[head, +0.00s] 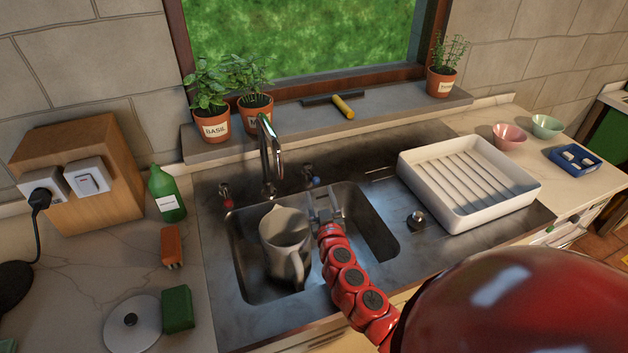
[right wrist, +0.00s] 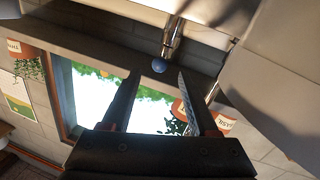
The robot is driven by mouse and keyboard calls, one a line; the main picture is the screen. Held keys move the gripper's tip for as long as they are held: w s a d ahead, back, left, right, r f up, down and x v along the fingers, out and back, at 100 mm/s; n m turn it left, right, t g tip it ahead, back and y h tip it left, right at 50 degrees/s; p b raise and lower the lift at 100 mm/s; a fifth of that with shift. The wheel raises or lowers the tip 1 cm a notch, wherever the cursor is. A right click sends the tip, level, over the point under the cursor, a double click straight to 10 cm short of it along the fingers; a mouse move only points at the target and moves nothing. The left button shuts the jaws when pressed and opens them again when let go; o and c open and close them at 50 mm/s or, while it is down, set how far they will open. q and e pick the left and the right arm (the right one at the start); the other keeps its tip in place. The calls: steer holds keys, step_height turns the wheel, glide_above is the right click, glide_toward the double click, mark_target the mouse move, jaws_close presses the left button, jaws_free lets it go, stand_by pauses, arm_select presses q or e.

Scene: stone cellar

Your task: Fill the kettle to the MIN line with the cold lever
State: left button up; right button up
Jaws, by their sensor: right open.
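The grey kettle (head: 284,240) stands in the sink basin below the chrome spout (head: 268,150). Its open top faces up; I cannot make out a MIN line or any water inside. The cold lever with its blue knob (head: 314,181) is right of the spout; the lever with the red knob (head: 226,197) is left. My right gripper (head: 325,210) is open and empty, to the right of the kettle and a little below the cold lever in the picture. In the right wrist view the blue knob (right wrist: 158,66) shows between the fingertips, apparently beyond them. My left gripper is not in view.
A white drying rack (head: 470,213) stands right of the sink, with a dark round knob (head: 416,219) beside it. A green bottle (head: 165,195) and a wooden socket box (head: 80,180) stand left. Potted herbs (head: 212,124) line the sill. The basin (head: 375,230) is clear right of my arm.

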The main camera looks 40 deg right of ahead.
mark_target(316, 183)
steer(key=shift+w+d+r, duration=0.15)
steer(key=shift+w+r, duration=0.05)
steer(key=shift+w, duration=0.25)
steer(key=shift+p+x, duration=0.65)
steer(key=shift+x, duration=2.1)
steer(key=shift+f, duration=0.15)
jaws_close()
